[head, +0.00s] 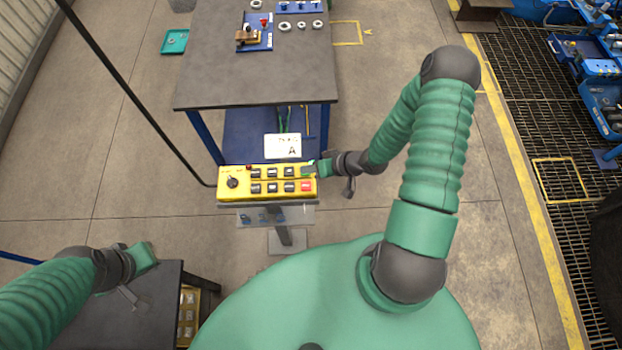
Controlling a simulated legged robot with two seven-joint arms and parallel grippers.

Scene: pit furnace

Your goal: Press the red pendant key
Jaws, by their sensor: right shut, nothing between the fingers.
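The yellow pendant (224,190) stands on a post in the middle of the head view, its face up with two rows of dark keys and a black knob at its left. The red key (307,187) is at the right end of its lower row. My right gripper (310,168) is shut and empty. It is over the right end of the upper row, just behind the red key as seen here; whether it touches the pendant I cannot tell. My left gripper (146,256) is at the lower left, over a dark table, far from the pendant; its fingers do not show clearly.
A small red knob (249,167) is at the pendant's back left. A white card marked A (282,146) stands behind it. A grey workbench (255,85) with blue fixtures is farther back. A black cable (135,95) runs to the pendant's left side.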

